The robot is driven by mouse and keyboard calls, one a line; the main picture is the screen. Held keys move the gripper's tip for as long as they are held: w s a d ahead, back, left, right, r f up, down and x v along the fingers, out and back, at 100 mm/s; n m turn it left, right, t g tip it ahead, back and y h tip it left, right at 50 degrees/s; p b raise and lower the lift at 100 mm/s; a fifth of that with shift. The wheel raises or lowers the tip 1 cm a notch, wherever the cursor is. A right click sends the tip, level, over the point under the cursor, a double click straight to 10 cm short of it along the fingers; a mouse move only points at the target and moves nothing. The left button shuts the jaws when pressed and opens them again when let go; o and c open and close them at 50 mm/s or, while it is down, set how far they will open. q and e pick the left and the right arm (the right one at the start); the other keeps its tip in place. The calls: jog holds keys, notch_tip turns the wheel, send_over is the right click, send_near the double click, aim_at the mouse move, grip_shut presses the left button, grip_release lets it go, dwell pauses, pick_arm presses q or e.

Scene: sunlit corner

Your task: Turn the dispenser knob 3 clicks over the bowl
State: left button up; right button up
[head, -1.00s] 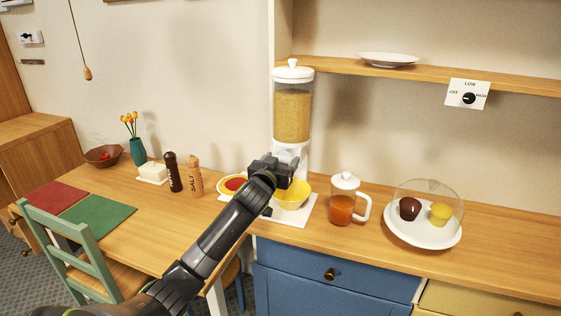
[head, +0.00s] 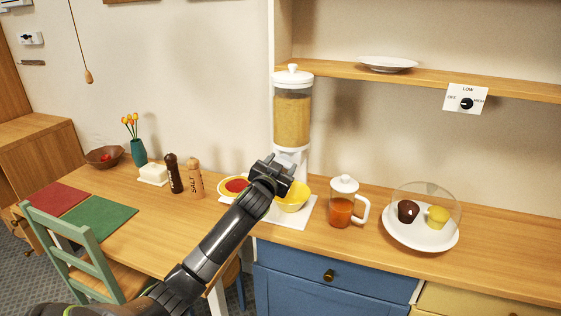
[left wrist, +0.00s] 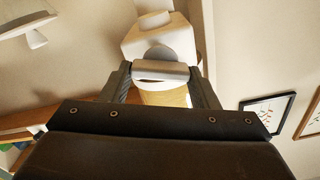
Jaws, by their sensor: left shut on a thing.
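The dispenser (head: 293,118) stands against the wall, with a white lid, a clear hopper filled with tan grains and a white base. Its knob shows in the left wrist view as a grey bar (left wrist: 160,71) between my fingers. My left gripper (head: 280,170) is shut on the knob in front of the dispenser's lower part; it also shows in the left wrist view (left wrist: 160,80). The yellow bowl (head: 293,200) sits below, on a white mat (head: 302,221), partly hidden by my gripper. I cannot make out its contents. My right gripper is out of view.
A jug of orange drink (head: 342,203) and a domed plate of cakes (head: 420,237) stand to the right. A red-and-yellow dish (head: 234,187), the salt mill (head: 195,180) and a dark mill (head: 172,174) are to the left. A shelf (head: 430,78) hangs above.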

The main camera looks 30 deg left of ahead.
pick_arm(q)
jog(key=m+p, duration=0.2)
jog(key=m, duration=0.2)
jog(key=shift+m+p, duration=0.3)
jog(key=m+p, duration=0.2)
jog(key=m, duration=0.1)
jog(key=shift+d+m, duration=0.1)
jog(key=shift+m, duration=0.3)
jog(key=m+p, duration=0.2)
jog(key=m, duration=0.1)
jog(key=m+p, duration=0.1)
jog(key=m, duration=0.1)
jog(key=shift+f, duration=0.25)
jog(key=shift+m, duration=0.4)
jog(key=o, duration=1)
jog(key=b+v, duration=0.2)
jog(key=v, duration=1.5)
jog(key=shift+s+b, duration=0.2)
jog(key=shift+b, duration=0.15)
